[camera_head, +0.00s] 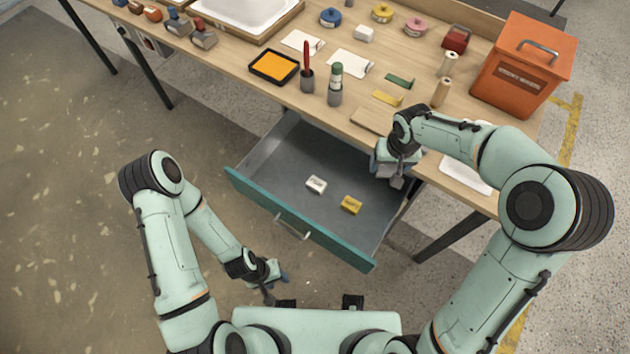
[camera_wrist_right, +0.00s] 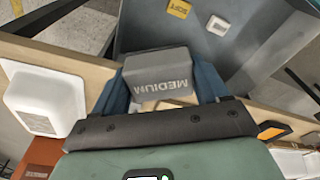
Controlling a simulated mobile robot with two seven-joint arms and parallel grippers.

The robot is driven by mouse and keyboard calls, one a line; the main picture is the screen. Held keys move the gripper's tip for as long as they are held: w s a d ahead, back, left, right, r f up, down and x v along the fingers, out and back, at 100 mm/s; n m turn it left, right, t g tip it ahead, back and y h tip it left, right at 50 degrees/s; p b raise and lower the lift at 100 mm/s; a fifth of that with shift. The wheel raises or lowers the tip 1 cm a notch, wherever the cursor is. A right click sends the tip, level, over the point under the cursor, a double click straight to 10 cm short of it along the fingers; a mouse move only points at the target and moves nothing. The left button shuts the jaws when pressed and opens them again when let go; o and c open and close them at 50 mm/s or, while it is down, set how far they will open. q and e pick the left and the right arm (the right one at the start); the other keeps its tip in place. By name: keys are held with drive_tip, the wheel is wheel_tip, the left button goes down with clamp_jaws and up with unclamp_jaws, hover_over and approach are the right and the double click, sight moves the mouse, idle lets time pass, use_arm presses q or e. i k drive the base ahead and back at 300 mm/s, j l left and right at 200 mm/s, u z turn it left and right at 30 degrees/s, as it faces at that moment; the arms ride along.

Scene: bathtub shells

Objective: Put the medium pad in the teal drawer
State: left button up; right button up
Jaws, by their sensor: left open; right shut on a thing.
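The medium pad (camera_wrist_right: 158,66) is a grey block lettered MEDIUM. In the right wrist view it sits between the blue fingers of my right gripper (camera_wrist_right: 162,80), which is shut on it. In the head view my right gripper (camera_head: 393,168) is over the back right part of the open teal drawer, beside the table's front edge; the pad is mostly hidden there. The teal drawer (camera_head: 300,234) is pulled out, with a grey interior. My left gripper (camera_head: 270,283) is open and empty, in front of the drawer and apart from it.
A white pad (camera_head: 316,185) and a yellow pad (camera_head: 351,205) lettered SOFT lie in the drawer. The drawer's left part is clear.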

sight(343, 191)
drive_tip(key=j, duration=0.65)
drive_tip(key=i+j, duration=0.1)
drive_tip(key=j, duration=0.55)
